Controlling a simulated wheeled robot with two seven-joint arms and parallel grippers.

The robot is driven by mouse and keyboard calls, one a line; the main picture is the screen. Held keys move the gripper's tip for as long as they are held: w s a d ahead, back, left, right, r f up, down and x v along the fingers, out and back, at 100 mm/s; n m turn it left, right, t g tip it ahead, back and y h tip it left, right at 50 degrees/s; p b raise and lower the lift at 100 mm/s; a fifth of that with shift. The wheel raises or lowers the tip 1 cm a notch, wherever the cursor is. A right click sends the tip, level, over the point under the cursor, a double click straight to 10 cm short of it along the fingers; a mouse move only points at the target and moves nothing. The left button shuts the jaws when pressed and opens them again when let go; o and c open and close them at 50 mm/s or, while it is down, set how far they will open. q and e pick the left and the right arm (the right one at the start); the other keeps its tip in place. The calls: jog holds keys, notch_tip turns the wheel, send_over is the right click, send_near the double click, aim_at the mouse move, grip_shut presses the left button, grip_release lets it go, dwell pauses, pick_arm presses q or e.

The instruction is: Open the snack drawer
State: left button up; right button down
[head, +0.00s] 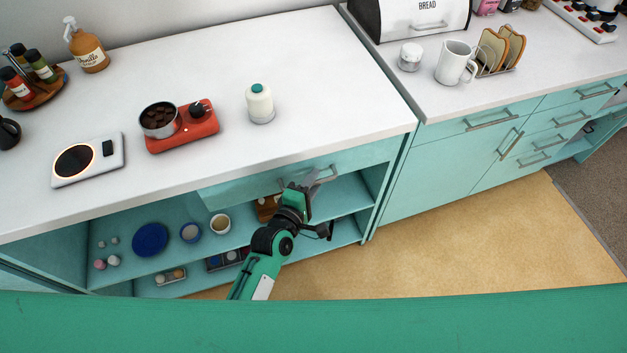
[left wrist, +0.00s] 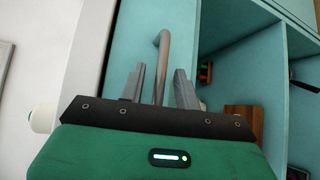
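The drawer (head: 240,188) is a teal front just under the white counter's edge, with a grey bar handle (head: 322,174). It sits close under the counter; I cannot tell whether it stands slightly out. My left gripper (head: 304,186) is at this handle. In the left wrist view, the handle (left wrist: 163,62) runs between the two fingers of my left gripper (left wrist: 158,86). Gaps show between the bar and the fingers, so the gripper is open around it, not clamped. The drawer's inside is hidden. My right gripper is in neither view.
Below the drawer are open shelves with a blue plate (head: 150,240), cups and small items. The floor (head: 450,235) in front is clear.

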pick_arm(q)
jog(key=shift+w+d, duration=0.1)
jog(key=shift+w, duration=0.1)
grip_shut()
jog(key=shift+f, duration=0.1)
